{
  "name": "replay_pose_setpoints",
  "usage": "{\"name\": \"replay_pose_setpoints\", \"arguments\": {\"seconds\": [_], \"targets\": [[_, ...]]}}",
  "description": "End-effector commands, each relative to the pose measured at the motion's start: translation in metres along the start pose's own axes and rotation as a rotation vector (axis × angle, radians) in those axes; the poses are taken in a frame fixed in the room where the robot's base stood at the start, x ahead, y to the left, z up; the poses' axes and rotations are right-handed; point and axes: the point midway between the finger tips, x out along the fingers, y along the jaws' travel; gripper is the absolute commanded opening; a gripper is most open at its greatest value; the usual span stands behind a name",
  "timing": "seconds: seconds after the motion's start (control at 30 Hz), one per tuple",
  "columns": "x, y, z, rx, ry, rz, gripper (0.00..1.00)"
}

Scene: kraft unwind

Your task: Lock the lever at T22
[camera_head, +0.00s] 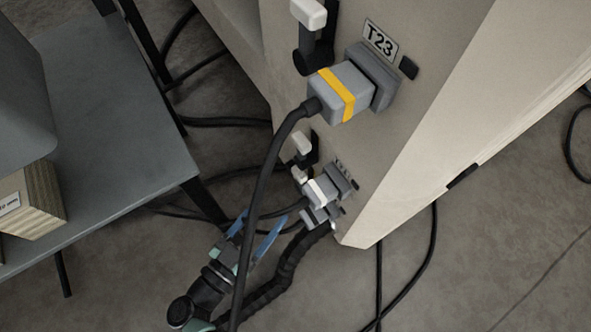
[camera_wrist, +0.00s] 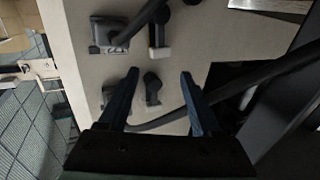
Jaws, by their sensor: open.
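The grey cabinet face (camera_head: 420,90) carries a column of plugged connectors with levers. The T23 label (camera_head: 381,40) is readable; no label reads clearly as T22. Below T23 sits a grey connector with a white band (camera_head: 318,190), its label too foreshortened to read. A white-tipped black lever (camera_head: 302,142) stands beside it, and another white lever tip (camera_head: 299,174) shows lower. My gripper (camera_head: 266,214) is open, its blue fingers left of the lower connectors. In the wrist view, my gripper (camera_wrist: 160,72) points at the cabinet, with a dark lever (camera_wrist: 152,88) appearing between the fingers, contact unclear.
A grey connector with a yellow band (camera_head: 344,92) sits at T23, with a white-tipped lever (camera_head: 309,14) beside it. Its thick black cable (camera_head: 262,180) hangs down across my arm. A grey table (camera_head: 110,120) stands at left. Cables lie on the floor.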

Motion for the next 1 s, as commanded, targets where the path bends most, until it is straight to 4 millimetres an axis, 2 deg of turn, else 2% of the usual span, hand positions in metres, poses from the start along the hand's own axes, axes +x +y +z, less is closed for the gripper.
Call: {"name": "replay_pose_setpoints", "arguments": {"seconds": [0.3,0.5,0.7,0.93,1.0], "targets": [[0.067,0.0,0.005,0.004,0.003,0.002,0.66],[0.095,0.0,0.003,0.002,0.002,0.0,0.66],[0.106,-0.001,0.0,0.001,0.002,-0.001,0.66],[0.106,-0.001,-0.001,0.001,0.001,-0.001,0.66],[0.106,0.0,-0.001,0.001,0.001,-0.001,0.55]]}}
